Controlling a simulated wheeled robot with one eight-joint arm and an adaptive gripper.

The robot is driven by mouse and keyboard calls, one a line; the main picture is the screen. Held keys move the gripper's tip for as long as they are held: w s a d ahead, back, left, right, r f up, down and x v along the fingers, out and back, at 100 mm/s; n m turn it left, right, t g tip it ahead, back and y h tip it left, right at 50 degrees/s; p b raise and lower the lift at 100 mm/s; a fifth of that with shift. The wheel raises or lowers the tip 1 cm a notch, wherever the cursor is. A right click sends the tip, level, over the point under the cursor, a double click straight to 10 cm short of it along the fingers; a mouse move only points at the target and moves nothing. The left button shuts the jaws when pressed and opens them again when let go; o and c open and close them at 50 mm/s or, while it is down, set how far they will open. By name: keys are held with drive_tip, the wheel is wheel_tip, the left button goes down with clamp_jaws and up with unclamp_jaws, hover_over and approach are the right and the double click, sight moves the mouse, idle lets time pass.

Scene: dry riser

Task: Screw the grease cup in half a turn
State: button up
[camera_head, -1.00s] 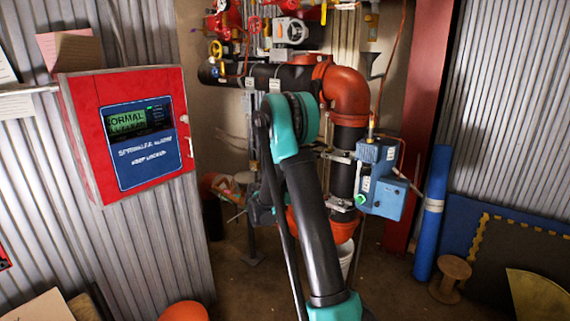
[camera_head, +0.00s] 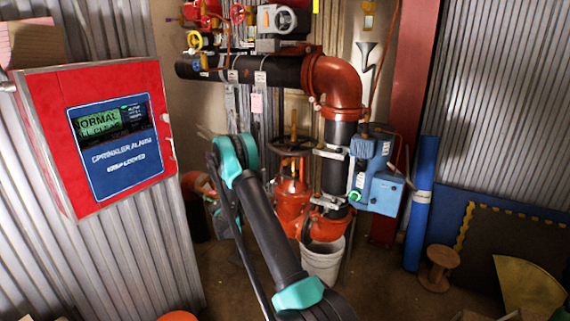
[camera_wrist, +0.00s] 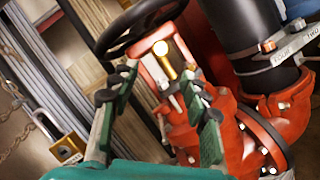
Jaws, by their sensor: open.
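In the wrist view my gripper (camera_wrist: 158,88) has its two green fingers spread apart, with nothing held between them. Beyond and between the fingertips is a small brass fitting (camera_wrist: 166,62) with a bright top, inside the red yoke of a valve; it may be the grease cup, but I cannot tell for sure. The red valve body (camera_wrist: 235,125) lies behind the right finger. It also shows in the head view (camera_head: 291,198), below a dark handwheel (camera_head: 290,145). In the head view my gripper is not clearly seen past my arm.
The handwheel's rim (camera_wrist: 140,28) is close above the fingers. A black pipe (camera_wrist: 240,30) is at right, and a brass padlock (camera_wrist: 67,147) with chain at left. The head view shows a blue box (camera_head: 380,180), white bucket (camera_head: 322,262) and red alarm panel (camera_head: 105,125).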

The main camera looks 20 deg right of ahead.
sight(284, 164)
drive_tip(key=x, duration=1.3)
drive_tip(key=shift+d, duration=0.35)
drive_tip(key=shift+c, duration=0.2)
clamp_jaws()
